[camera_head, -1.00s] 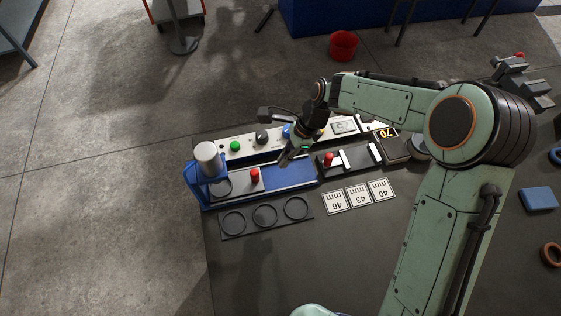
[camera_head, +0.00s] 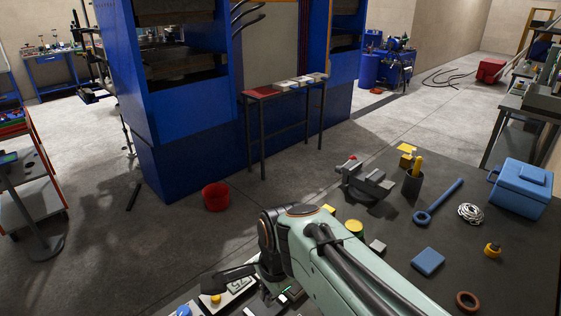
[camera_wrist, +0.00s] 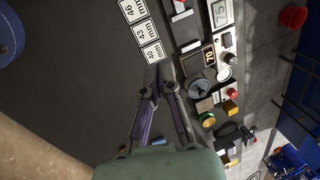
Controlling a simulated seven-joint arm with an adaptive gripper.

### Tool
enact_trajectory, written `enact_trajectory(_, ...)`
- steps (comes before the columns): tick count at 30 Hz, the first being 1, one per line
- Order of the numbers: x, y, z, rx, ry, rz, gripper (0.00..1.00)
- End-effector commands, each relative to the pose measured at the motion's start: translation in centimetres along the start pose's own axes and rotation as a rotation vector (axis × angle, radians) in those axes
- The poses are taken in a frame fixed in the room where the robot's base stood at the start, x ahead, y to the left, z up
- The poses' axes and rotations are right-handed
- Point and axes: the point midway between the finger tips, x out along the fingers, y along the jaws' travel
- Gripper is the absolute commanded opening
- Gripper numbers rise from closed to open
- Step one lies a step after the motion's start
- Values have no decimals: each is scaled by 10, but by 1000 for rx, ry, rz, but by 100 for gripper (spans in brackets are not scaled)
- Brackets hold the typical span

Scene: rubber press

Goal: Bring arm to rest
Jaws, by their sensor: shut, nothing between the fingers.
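My gripper (camera_wrist: 160,74) points down over the dark work table (camera_wrist: 92,92) in the wrist view. Its two fingers are together at the tips and hold nothing. In the wrist view, the tips appear beside the lowest of the white number cards (camera_wrist: 153,52), marked 40 mm. In the head view, my arm reaches in from the bottom edge and bends down at the wrist.
A vise (camera_head: 366,183), a blue box (camera_head: 521,188), a blue block (camera_head: 428,262) and a brown ring (camera_head: 467,301) are on the table right of my arm. A red bucket (camera_head: 216,197) stands on the floor before the blue press (camera_head: 190,160).

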Motion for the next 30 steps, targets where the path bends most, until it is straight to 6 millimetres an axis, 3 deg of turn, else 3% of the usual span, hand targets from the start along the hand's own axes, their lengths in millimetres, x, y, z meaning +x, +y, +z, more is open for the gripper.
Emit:
enact_trajectory(1,-18,23,-8,-26,40,-6,0)
enact_trajectory(3,-35,57,-14,-87,70,4,0)
enact_trajectory(6,-47,104,-13,-201,79,29,0)
enact_trajectory(9,-48,150,-1,-366,43,63,0)
enact_trajectory(13,-36,188,19,-605,-67,117,0)
enact_trajectory(16,-29,203,29,-774,-147,147,0)
enact_trajectory(21,-30,207,33,-955,-187,149,0)
enact_trajectory(30,-30,206,32,-983,-187,146,0)
